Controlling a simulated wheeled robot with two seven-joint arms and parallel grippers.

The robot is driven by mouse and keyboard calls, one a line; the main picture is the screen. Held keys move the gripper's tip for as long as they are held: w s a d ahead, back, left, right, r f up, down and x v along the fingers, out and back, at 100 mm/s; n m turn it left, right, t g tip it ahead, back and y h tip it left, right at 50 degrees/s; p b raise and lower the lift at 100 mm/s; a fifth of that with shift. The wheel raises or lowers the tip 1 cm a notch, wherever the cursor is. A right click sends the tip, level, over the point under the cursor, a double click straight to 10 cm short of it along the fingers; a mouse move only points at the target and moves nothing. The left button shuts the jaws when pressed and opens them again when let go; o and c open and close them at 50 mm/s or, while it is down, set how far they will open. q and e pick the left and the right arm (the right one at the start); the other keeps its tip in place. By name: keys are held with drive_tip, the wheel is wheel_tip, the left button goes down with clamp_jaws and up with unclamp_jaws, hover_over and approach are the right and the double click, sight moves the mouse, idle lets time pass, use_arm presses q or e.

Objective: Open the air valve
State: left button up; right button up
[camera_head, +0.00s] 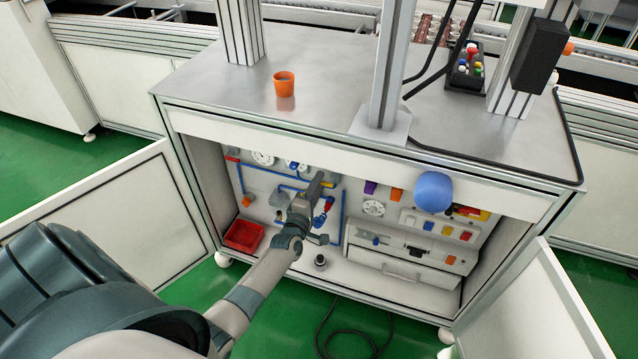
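The pneumatic panel (345,195) is inside the open cabinet, with blue tubes, gauges and small coloured fittings. My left gripper (319,178) reaches into the cabinet from the lower left and is in front of this panel. A small yellow part (328,184) shows right beside its tip. A red and blue fitting (323,213) is just right of the gripper body. I cannot tell which of these is the air valve, nor whether the gripper touches either. The gripper covers part of the panel, and its finger gap is not clear. My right gripper is not in view.
An orange cup (284,84) stands on the cabinet top. A blue rounded object (433,192) is in front of the cabinet's upper edge. A red bin (244,236) sits at the cabinet's lower left. Open doors (120,215) flank the opening. A black cable (350,335) lies on the green floor.

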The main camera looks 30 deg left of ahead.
use_arm(q)
drive_tip(key=shift+w+a, duration=0.15)
drive_tip(key=shift+w, duration=0.4)
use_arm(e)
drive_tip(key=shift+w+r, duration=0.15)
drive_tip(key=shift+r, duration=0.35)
use_arm(q)
clamp_jaws()
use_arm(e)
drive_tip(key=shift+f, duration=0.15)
